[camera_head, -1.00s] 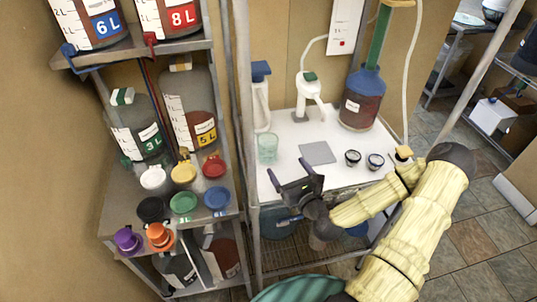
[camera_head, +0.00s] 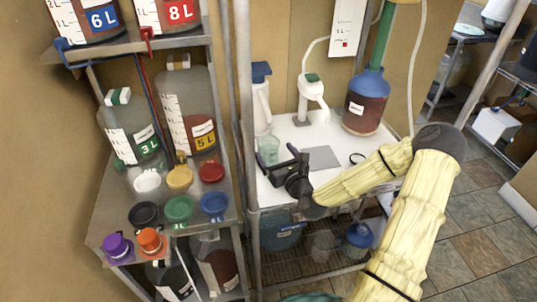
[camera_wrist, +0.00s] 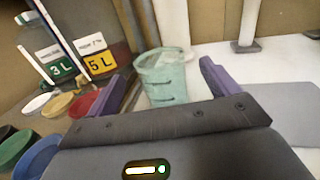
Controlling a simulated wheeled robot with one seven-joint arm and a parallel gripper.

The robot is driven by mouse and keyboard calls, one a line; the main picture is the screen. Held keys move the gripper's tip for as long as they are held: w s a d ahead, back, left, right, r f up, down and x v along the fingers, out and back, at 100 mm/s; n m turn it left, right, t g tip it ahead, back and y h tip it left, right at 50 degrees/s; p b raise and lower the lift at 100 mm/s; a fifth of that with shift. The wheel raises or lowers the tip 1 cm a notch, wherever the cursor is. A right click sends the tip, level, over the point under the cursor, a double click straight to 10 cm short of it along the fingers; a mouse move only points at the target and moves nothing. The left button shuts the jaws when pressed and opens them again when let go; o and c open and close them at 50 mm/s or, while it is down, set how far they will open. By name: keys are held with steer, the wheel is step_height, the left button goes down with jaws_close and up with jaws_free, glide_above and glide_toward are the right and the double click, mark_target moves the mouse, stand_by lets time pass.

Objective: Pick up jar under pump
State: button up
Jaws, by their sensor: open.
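A pale green translucent jar (camera_head: 268,148) stands upright on the white table, below the tall white blue-capped dispenser (camera_head: 261,100). It also shows in the wrist view (camera_wrist: 163,72), where its rim and dark markings are clear. My gripper (camera_head: 277,158) is open and empty, on the near side of the jar. In the wrist view the two purple fingers (camera_wrist: 163,86) frame the jar left and right, with the jar ahead between them; I cannot tell whether the tips reach beside it. In the head view the fingers partly cover the jar's lower part.
A green-capped white dispenser (camera_head: 313,92), a grey pad (camera_head: 322,157) and a large blue-topped bottle (camera_head: 365,102) stand to the right. On the left, a metal rack (camera_head: 232,200) holds bottles and coloured lids (camera_head: 180,208). A metal post (camera_head: 247,130) rises left of the jar.

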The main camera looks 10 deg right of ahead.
mark_target(264, 138)
steer(key=shift+x, duration=1)
steer(key=shift+w+a, duration=0.1)
steer(key=shift+w, duration=0.15)
steer(key=shift+p+x, duration=0.8)
steer(key=shift+x, duration=1.55)
steer(key=c, duration=1.3)
